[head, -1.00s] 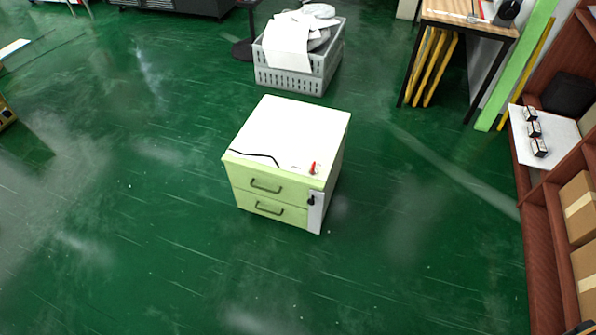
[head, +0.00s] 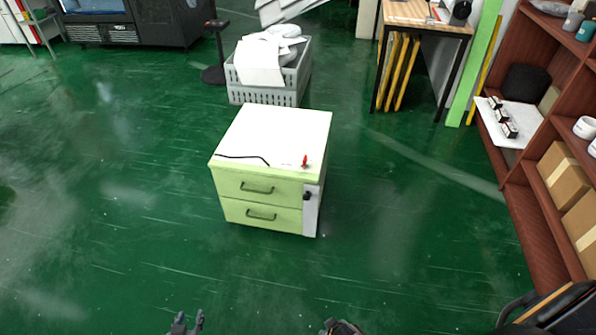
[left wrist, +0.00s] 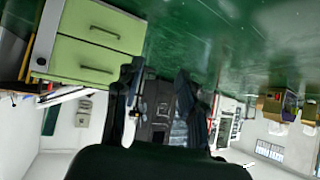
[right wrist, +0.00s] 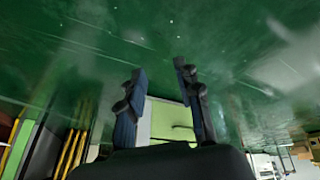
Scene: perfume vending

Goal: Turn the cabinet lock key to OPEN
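A small cabinet (head: 257,192) with two light green drawers and a white top stands on the floor mid-picture in the head view. A black lock or key piece (head: 307,195) sits on the pale strip at its front right edge; which way it is turned is too small to tell. My left gripper (head: 187,322) is open and empty at the bottom edge, well apart from the cabinet. It shows in the left wrist view (left wrist: 158,85), as do the drawers (left wrist: 90,45). My right gripper (right wrist: 160,70) is open and empty; the cabinet (right wrist: 170,122) shows beyond its fingers.
A small red item (head: 305,161) and a dark cord (head: 243,157) lie on the cabinet top. A grey crate (head: 270,92) of white items stands behind. A brown shelf (head: 520,215) with boxes is at the right. The green floor (head: 130,240) around the cabinet's front is clear.

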